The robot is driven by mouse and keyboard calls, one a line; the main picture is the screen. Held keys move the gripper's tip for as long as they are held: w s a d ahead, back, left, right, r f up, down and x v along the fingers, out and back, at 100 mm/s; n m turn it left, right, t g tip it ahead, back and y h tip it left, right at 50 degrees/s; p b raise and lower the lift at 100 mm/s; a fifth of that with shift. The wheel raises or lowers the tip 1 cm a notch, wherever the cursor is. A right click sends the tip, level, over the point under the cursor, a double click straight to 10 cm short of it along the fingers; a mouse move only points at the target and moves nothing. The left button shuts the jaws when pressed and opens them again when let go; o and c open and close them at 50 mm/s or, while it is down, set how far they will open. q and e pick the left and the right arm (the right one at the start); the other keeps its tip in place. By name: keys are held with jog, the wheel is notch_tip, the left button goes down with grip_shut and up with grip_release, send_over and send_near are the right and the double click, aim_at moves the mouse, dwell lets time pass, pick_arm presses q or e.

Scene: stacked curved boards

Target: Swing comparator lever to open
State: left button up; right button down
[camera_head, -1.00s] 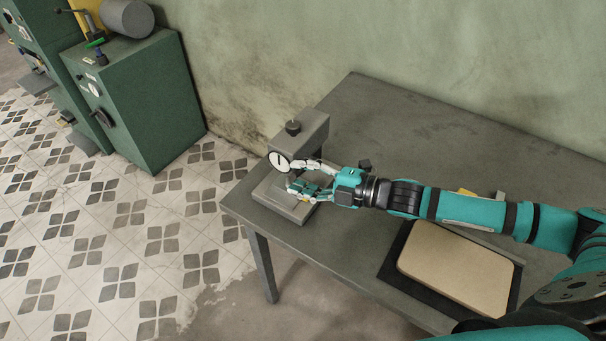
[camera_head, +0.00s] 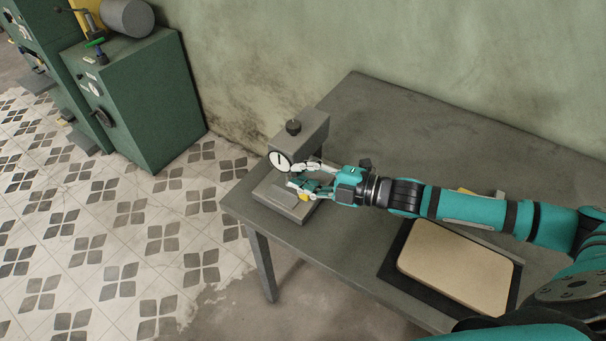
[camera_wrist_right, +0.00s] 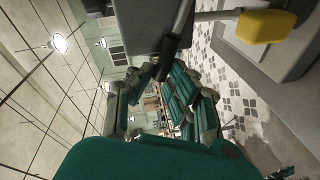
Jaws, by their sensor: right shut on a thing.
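The comparator (camera_head: 309,127) is a grey stand with a round white dial (camera_head: 279,161) and a flat base, at the left end of the table. My right gripper (camera_head: 296,177) is at its front, just below and beside the dial. In the right wrist view, a metal lever with a black grip (camera_wrist_right: 171,56) reaches down to the fingertips of my right gripper (camera_wrist_right: 163,78), which are shut on it. The lever is mostly hidden by the fingers in the head view. A yellow knob (camera_wrist_right: 265,27) on a pale rod is beside it. My left gripper is not in view.
A tan board (camera_head: 455,265) lies on a black mat at the front right. Green machine cabinets (camera_head: 140,100) stand on the tiled floor at left. A green wall is behind the table.

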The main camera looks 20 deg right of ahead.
jog(key=w+d+r+m+y+p, duration=0.2)
jog(key=d+r+m, duration=0.1)
jog(key=m, duration=0.5)
jog(key=shift+w+d+r+p, duration=0.3)
jog(key=shift+w+r, duration=0.1)
jog(key=shift+r, duration=0.35)
jog(key=c, duration=1.3)
grip_release()
jog(key=shift+d, duration=0.1)
jog(key=v, duration=1.2)
jog(key=shift+s+f, duration=0.1)
jog(key=shift+f, duration=0.05)
